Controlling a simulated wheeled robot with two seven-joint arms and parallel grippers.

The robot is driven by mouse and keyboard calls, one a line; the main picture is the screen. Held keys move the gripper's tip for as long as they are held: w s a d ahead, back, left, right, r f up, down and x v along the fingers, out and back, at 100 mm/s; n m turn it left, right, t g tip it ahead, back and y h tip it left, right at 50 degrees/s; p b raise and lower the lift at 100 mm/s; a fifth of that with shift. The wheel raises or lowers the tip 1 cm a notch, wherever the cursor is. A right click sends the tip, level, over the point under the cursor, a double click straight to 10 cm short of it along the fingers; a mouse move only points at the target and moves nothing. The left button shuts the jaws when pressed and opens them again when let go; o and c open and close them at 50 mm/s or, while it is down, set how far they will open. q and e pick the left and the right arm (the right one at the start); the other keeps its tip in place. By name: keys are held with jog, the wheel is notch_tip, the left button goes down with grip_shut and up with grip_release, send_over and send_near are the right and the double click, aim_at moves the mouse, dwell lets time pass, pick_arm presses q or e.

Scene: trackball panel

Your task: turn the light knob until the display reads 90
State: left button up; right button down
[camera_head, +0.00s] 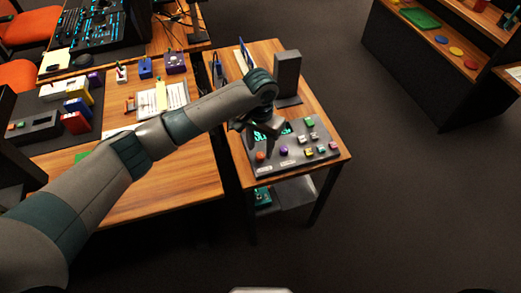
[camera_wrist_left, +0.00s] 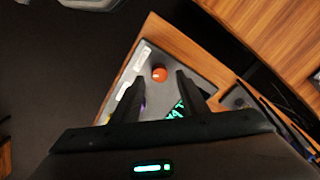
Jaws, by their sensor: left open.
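The dark grey control panel (camera_head: 279,167) lies on a small wooden side table and carries several coloured knobs and buttons. Its display with teal digits (camera_head: 259,136) is partly hidden by my left gripper (camera_head: 262,146); a piece of the display (camera_wrist_left: 177,112) shows in the wrist view, but I cannot read the number. The gripper is open, pointing down over the left part of the panel, apparently holding nothing. An orange ball (camera_wrist_left: 160,74) shows beyond its fingers. A purple knob (camera_head: 284,149) sits right of the ball. I cannot tell which control is the light knob. My right gripper is out of view.
A dark upright block (camera_head: 287,72) stands behind the panel on the side table. The desk (camera_head: 185,185) at left holds a notepad (camera_head: 172,99) and coloured boxes. A shelf unit (camera_head: 418,85) stands at the right across open floor.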

aim_at(260, 154)
pick_arm(q)
jog(key=shift+f, duration=1.65)
jog(key=shift+c, duration=0.2)
grip_shut()
jog(key=shift+p, duration=0.35)
